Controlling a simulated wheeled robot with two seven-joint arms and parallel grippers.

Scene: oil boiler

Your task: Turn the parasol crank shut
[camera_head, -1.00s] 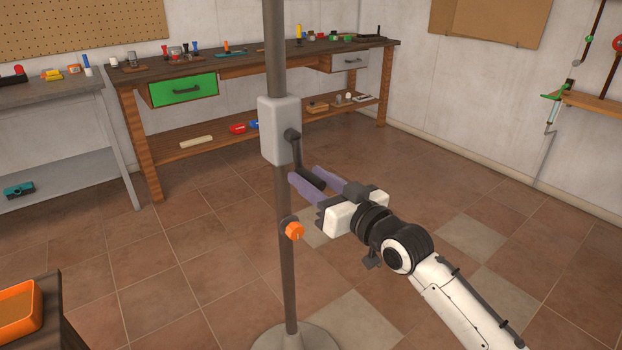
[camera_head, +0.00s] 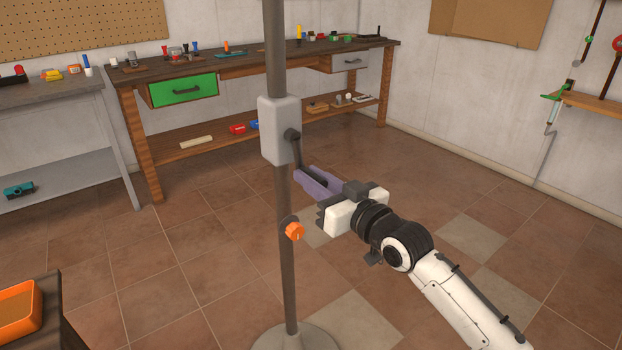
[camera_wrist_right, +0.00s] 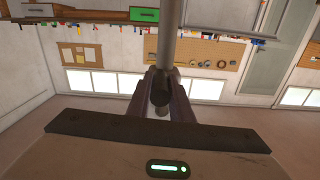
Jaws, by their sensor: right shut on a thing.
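The parasol pole (camera_head: 283,260) stands upright in front of me on a round grey base (camera_head: 296,338). A white crank housing (camera_head: 280,130) is fixed on it. A dark crank arm (camera_head: 297,150) hangs down from the housing's right side. My right gripper (camera_head: 312,180) is shut on the crank's dark handle, its purple fingers on either side. In the right wrist view the handle end (camera_wrist_right: 160,95) shows between the fingers, with the pole behind it. An orange knob (camera_head: 294,231) sits on the pole below the housing. My left gripper is not in view.
A wooden workbench (camera_head: 240,68) with a green drawer and tools stands behind the pole. A grey bench (camera_head: 60,100) is at the left. An orange tray (camera_head: 18,305) is at the lower left. The tiled floor around the pole is clear.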

